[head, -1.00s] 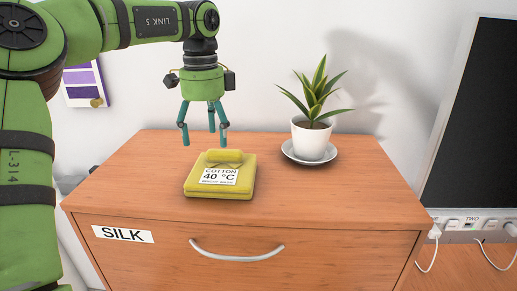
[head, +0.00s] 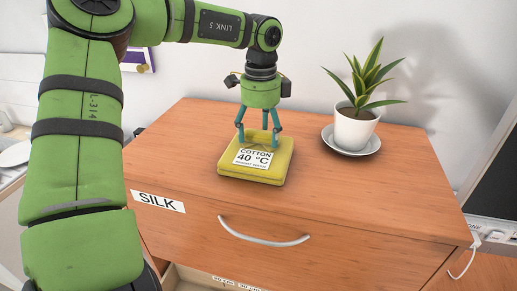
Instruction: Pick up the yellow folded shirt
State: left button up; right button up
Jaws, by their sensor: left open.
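The yellow folded shirt (head: 262,175) lies flat on top of the wooden dresser (head: 350,196). A white label reading "COTTON 40 °C" is on its upper face. My left gripper (head: 259,141) points straight down at the rear part of the shirt. Its teal fingers are open, one on each side of the shirt's raised rear fold. The fingertips are at about the height of the shirt; whether they touch it I cannot tell. My right gripper is not in view.
A potted plant (head: 356,127) in a white pot stands on a saucer (head: 328,138) to the right of the shirt. The drawer front bears a "SILK" label (head: 160,201) and a metal handle (head: 263,236). The dresser top in front of the shirt is clear.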

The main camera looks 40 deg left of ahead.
pick_arm(q)
jog(key=shift+s, duration=0.1)
jog(key=c, duration=1.2)
jog(key=shift+c, duration=1)
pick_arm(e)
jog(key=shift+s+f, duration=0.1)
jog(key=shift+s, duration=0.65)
